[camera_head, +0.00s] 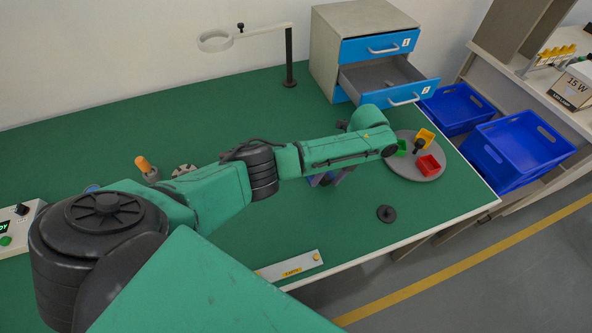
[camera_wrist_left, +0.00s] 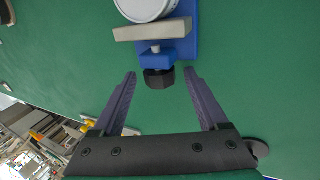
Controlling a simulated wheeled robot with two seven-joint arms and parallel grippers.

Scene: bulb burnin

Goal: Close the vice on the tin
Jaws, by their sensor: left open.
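In the left wrist view the vice is blue with a pale grey jaw plate (camera_wrist_left: 152,30) and a black screw knob (camera_wrist_left: 159,78) on its near end. A white tin (camera_wrist_left: 147,8) sits just beyond the jaw plate, cut off by the top edge. My left gripper (camera_wrist_left: 160,72) is open and empty, with its fingertips on either side of the knob and a visible gap on each side. In the head view my left arm crosses the bench and hides most of the vice area and the tin. My right gripper is not in view.
A grey round tray (camera_head: 428,175) with small coloured bins sits at the bench's right. A drawer cabinet (camera_head: 325,50) with an open drawer stands behind. A black disc-based peg (camera_head: 386,214) and a labelled strip (camera_head: 290,268) lie near the front edge. Blue crates (camera_head: 520,145) stand off the right side.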

